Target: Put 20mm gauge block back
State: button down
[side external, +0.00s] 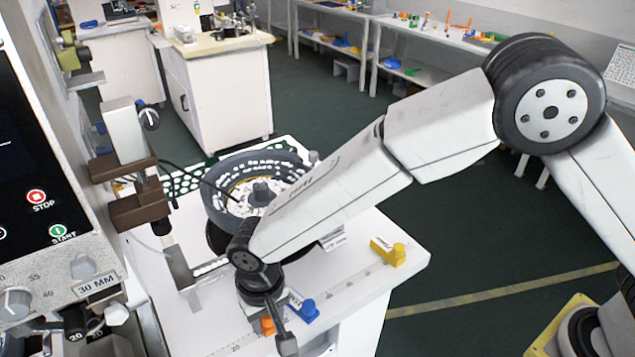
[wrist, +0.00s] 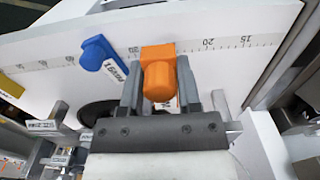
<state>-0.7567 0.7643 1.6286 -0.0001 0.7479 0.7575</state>
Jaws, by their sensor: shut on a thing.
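An orange block with a rounded knob (wrist: 158,72) sits between the two fingers of my gripper (wrist: 160,92) in the wrist view. The fingers are shut on it. A pale label shows partly beside the block, but I cannot read a size on it, so I cannot confirm it is the 20mm gauge block. In the side view the orange block (side external: 267,325) is low at the front of the white worktop, by the printed scale, next to my gripper (side external: 272,318). The fingers are mostly hidden there. Whether the block touches the worktop is unclear.
A blue knobbed block (side external: 304,311) with a label is close beside the orange one. A yellow knobbed block (side external: 388,252) stands farther right along the scale. A round bowl feeder (side external: 222,212) stands behind my arm. A control panel (side external: 38,205) is at the left.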

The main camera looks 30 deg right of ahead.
aim_at(264, 338)
jog(key=shift+w+a+f, duration=0.3)
jog(key=shift+w+f, duration=0.1)
jog(key=shift+f, duration=0.2)
jog(key=shift+w+a+f, duration=0.1)
jog(key=shift+w+f, duration=0.1)
jog(key=shift+f, duration=1.65)
jog(key=shift+f, duration=0.1)
jog(key=shift+c, duration=1.5)
grip_release()
notch_tip(264, 338, up, 12)
jog(key=shift+r, duration=0.15)
